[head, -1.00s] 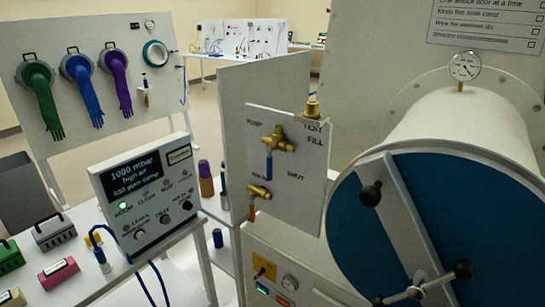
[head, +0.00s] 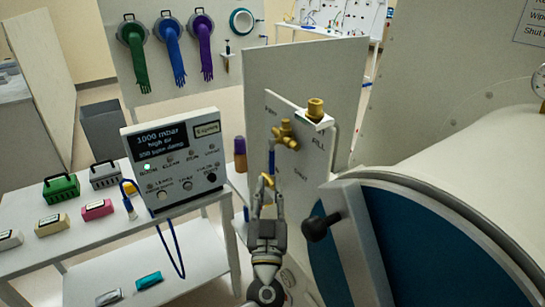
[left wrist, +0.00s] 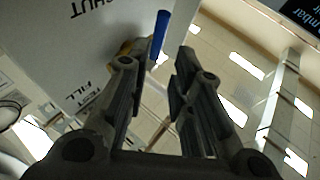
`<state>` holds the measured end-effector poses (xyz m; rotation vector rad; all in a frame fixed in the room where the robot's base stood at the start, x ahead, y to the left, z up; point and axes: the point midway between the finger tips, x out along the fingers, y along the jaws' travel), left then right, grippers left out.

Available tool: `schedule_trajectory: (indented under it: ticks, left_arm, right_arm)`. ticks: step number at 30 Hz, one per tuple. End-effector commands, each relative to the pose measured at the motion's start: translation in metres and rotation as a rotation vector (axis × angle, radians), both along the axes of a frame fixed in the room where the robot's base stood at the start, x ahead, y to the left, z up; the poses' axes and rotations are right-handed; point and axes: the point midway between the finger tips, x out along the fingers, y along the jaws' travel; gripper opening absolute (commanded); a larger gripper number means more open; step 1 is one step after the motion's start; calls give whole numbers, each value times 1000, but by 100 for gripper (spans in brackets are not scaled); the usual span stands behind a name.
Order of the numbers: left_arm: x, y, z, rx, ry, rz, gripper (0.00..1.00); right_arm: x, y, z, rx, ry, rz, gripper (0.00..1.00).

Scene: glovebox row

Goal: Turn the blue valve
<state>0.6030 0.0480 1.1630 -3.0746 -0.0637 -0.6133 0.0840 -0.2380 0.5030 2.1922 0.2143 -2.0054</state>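In the left wrist view, the blue handle (left wrist: 160,35) shows beyond the fingertips, in line with the gap between the open fingers (left wrist: 155,68). I see no contact with it. My right gripper is not in view.
A large round blue door (head: 410,245) with a black-knobbed bar (head: 320,226) stands close to the right of my gripper. A control box (head: 175,160) on a white bench (head: 110,235) is to the left. A brass fitting (head: 316,108) tops the panel.

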Motion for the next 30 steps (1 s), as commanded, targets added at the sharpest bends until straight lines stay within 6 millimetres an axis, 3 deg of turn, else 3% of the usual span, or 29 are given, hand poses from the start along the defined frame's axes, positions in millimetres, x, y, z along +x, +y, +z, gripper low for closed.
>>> schedule_trajectory:
  ticks: [5,13,18,27,30]
  left_arm:
    - [33,1,17,2,-4,0,22]
    - [70,3,30,2,-1,-1,22]
    - [79,3,33,1,0,-1,22]
    - [81,3,33,-1,0,-1,22]
    - [81,3,33,-1,0,-1,9]
  right_arm:
    - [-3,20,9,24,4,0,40]
    - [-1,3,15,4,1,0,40]
    - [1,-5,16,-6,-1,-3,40]
    - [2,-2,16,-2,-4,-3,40]
    - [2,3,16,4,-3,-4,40]
